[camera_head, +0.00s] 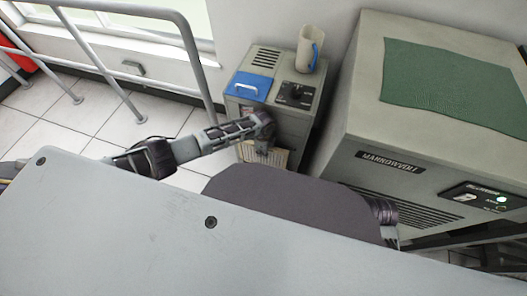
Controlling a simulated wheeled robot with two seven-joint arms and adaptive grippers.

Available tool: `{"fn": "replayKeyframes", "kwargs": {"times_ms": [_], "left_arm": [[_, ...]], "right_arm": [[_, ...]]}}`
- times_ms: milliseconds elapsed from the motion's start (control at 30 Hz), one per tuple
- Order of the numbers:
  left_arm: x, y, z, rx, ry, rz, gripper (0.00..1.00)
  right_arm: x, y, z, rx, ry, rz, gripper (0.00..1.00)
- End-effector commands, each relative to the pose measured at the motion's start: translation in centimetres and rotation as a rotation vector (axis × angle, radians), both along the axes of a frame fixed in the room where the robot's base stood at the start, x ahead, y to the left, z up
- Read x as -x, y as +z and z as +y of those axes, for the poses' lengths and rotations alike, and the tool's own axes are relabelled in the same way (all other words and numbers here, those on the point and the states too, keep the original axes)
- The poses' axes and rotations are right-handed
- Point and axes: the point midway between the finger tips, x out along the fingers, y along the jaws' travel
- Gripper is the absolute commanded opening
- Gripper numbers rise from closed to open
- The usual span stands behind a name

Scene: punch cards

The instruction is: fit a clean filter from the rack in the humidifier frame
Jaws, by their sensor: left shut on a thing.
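The humidifier (295,124) is a grey box by the wall with a blue lid (250,86) and a black dial panel on top. My left arm reaches in from the left to its front. My left gripper (262,147) points down there and is shut on a pale beige pleated filter (277,158), which is upright close against the humidifier's lower front. Whether the filter sits inside the frame cannot be told, as the gripper and my own body hide part of it. The rack of clean filters is not in view. My right gripper is not in view.
A beige jug (308,50) with a blue handle stands on the humidifier. A large grey cabinet (345,130) with a green mat (455,85) on top stands close on the right. A grey railing (190,55) runs at the left. Tiled floor (85,120) is open there.

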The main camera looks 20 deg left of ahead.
Motion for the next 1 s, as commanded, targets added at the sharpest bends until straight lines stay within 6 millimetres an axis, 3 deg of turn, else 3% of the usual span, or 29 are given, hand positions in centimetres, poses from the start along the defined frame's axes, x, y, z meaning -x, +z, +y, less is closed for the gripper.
{"fn": "replayKeyframes", "kwargs": {"times_ms": [1000], "left_arm": [[0.0,-2.5,0.0,0.0,0.001,0.001,0.0]], "right_arm": [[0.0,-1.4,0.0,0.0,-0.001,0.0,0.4]]}}
